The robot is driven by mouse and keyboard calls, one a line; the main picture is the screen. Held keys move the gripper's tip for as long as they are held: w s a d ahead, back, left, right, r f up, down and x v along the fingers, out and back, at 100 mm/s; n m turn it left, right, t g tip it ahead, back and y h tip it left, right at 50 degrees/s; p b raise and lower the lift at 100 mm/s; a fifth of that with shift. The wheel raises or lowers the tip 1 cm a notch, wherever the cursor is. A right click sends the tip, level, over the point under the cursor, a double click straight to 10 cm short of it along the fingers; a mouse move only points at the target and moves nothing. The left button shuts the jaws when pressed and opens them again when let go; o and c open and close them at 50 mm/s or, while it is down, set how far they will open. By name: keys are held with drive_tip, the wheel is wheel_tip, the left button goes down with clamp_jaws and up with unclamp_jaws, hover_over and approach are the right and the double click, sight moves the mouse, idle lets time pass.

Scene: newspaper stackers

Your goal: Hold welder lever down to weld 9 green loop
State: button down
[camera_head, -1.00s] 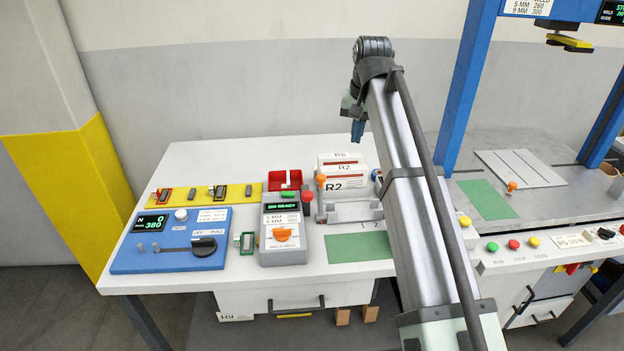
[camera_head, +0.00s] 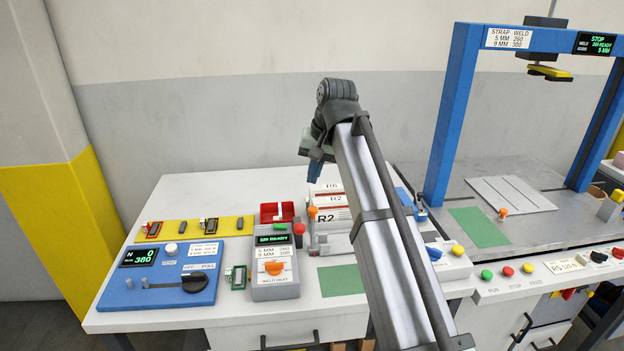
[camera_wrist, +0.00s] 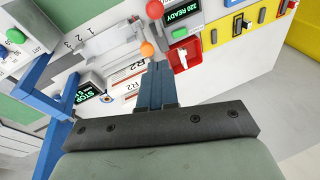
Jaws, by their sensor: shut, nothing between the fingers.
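The grey bench welder (camera_head: 275,290) stands on the white table, with a lit green display and an orange heat dial (camera_head: 274,268). A red ball knob (camera_head: 299,229), seemingly a lever end, stands at its right side; it also shows in the wrist view (camera_wrist: 154,9). An orange ball knob (camera_head: 313,212) stands just right of it, and in the wrist view (camera_wrist: 147,48) it lies just beyond my fingertips. My gripper (camera_head: 315,173) is shut and empty, above and behind both knobs, apart from them. A small green-framed piece (camera_head: 238,277) lies left of the welder; I cannot tell whether it is the green loop.
A blue tester (camera_head: 155,290) stands at left, a yellow strip (camera_head: 180,229) behind it. A red bin (camera_head: 277,211) and white R2 boxes (camera_head: 331,206) stand near my gripper. A green mat (camera_head: 342,280) lies in front. A blue frame (camera_head: 452,115) stands at right.

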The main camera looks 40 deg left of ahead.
sight(298, 228)
drive_tip(key=shift+s+a+f, duration=0.25)
drive_tip(key=shift+s+f, duration=0.15)
drive_tip(key=shift+f, duration=1.4)
drive_tip(key=shift+s+a+f, duration=0.2)
drive_tip(key=shift+s+f, duration=0.15)
drive_tip(key=shift+f, duration=1.45)
drive_tip(key=shift+s+a+f, duration=0.25)
drive_tip(key=shift+s+f, duration=0.15)
drive_tip(key=shift+f, duration=1.4)
drive_tip(key=shift+s, duration=0.1)
drive_tip(key=shift+s+d+f+y, duration=0.3)
drive_tip(key=shift+d+f, duration=0.05)
drive_tip(key=shift+d, duration=0.05)
wheel_tip(298, 228, down, 5)
drive_tip(key=s+d+t+y, duration=0.2)
drive_tip(key=t, duration=0.1)
drive_tip(key=shift+s+d+f+y, duration=0.15)
drive_tip(key=shift+s+d+y, duration=0.15)
drive_tip(key=shift+s, duration=0.05)
drive_tip(key=shift+f, duration=0.1)
